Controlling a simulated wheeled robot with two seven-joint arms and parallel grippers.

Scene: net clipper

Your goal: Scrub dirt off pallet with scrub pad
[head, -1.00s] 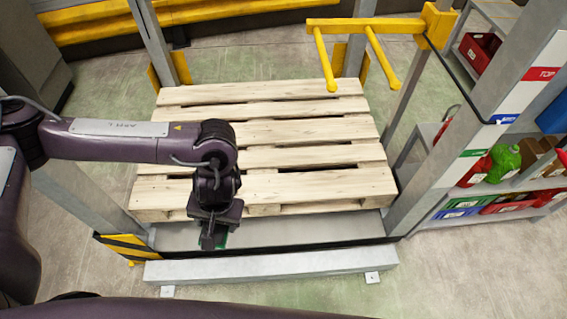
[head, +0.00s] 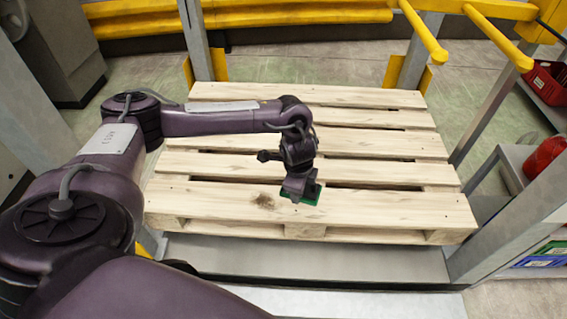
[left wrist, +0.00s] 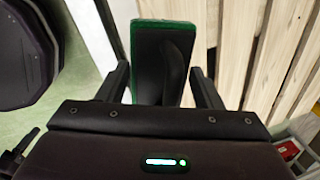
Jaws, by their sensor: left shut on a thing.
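The wooden pallet (head: 400,205) lies flat on a grey platform. A brown dirt spot (head: 264,201) shows on its front board, left of the middle. My left gripper (head: 300,184) is over the front board, just right of the spot. It is shut on the scrub pad (head: 314,196), which has a black back and a green underside. In the left wrist view the pad (left wrist: 162,60) sits between the two fingers, with its green rim showing. I cannot tell whether the pad touches the wood. My right gripper is not in view.
Grey posts with yellow feet stand around the pallet, and yellow bars (head: 425,32) reach out above its back right. A shelf (head: 510,165) with red items stands at the right. The pallet's boards have gaps between them.

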